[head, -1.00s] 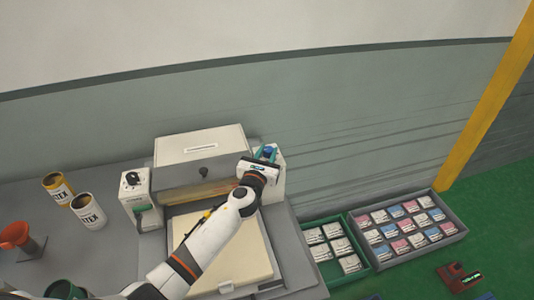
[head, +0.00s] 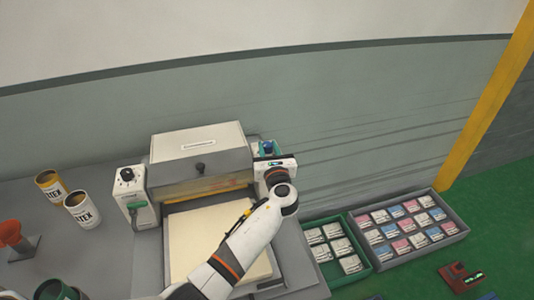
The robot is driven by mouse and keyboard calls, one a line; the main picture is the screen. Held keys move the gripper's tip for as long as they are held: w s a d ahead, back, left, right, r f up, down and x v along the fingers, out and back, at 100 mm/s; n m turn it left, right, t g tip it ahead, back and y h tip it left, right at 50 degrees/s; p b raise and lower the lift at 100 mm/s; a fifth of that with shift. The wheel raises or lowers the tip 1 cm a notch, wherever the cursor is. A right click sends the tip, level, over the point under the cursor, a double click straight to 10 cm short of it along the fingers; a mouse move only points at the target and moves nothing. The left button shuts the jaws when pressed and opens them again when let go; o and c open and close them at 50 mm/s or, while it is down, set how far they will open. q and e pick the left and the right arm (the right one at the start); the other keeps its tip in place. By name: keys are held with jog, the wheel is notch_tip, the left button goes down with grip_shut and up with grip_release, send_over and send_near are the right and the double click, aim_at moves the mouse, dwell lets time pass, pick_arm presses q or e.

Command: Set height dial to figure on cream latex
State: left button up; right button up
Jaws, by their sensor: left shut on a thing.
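My left gripper (head: 267,149) is at the top of the white post on the right side of the press-like machine (head: 202,159). A black dial (head: 127,174) sits on top of the white left post and is clear of the gripper. A cream latex slab (head: 200,235) lies flat on the machine's bed, partly covered by my left forearm. Dial figures are too small to read. My right gripper is not in view.
A green tray (head: 335,250) and a grey tray (head: 412,230) of small packets lie to the right.

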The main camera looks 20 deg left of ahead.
pick_arm(q)
jog(key=n+g+y+b, duration=0.2)
jog(key=y, duration=0.1)
jog(key=n+g+y+b, duration=0.2)
jog(key=shift+w+d+f, duration=0.2)
jog(key=shift+d, duration=0.1)
jog(key=shift+w+r+n+g+y+b, duration=0.1)
jog(key=shift+r+n+g+y+b, duration=0.05)
jog(key=shift+n+g+y+b, duration=1.1)
jog(key=o, duration=1)
jog(key=shift+c, duration=0.2)
